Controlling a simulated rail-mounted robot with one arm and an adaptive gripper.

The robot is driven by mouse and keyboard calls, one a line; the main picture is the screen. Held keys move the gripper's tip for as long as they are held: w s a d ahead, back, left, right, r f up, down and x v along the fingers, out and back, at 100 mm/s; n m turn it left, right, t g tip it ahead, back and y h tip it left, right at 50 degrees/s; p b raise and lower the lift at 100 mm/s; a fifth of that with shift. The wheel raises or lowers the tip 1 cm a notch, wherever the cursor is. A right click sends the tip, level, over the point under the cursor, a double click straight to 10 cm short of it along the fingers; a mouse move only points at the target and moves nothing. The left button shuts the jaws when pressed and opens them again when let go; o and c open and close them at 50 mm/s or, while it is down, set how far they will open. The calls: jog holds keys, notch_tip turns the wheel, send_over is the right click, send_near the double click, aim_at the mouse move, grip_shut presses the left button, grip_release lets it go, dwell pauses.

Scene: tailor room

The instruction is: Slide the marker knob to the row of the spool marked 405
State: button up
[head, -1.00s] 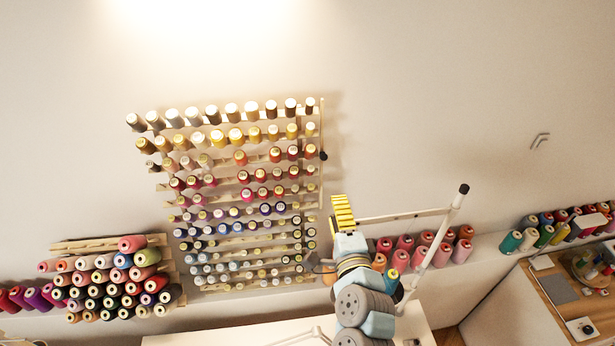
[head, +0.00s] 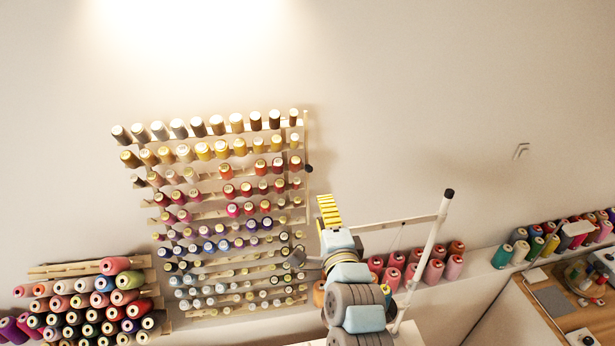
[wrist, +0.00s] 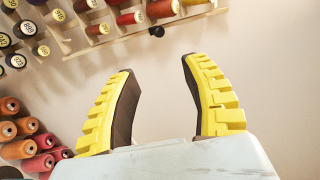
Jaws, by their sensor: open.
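The marker knob (head: 308,168) is a small dark ball on the thin upright strip (head: 306,130) at the right edge of the wall spool rack. It sits near the level of the third or fourth row from the top. The knob also shows in the wrist view (wrist: 156,31), beyond and between my fingertips. My gripper (head: 328,209) has yellow fingers and is below and slightly right of the knob. In the wrist view my gripper (wrist: 158,66) is open and empty, apart from the knob. Some spool ends carry number labels; I cannot make out 405.
The rack holds many rows of spools on wooden rails (head: 225,127). A white post (head: 430,240) with a dark tip stands right of my arm. Pink and red cones (head: 435,272) stand on the ledge behind.

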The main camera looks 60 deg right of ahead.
aim_at(310, 170)
jog(key=b+x, duration=0.2)
jog(key=x, duration=1.1)
jog(key=shift+w+d+r+b, duration=0.1)
jog(key=shift+w+d+b, duration=0.15)
jog(key=shift+b, duration=0.1)
jog(key=shift+x, duration=1.2)
grip_shut()
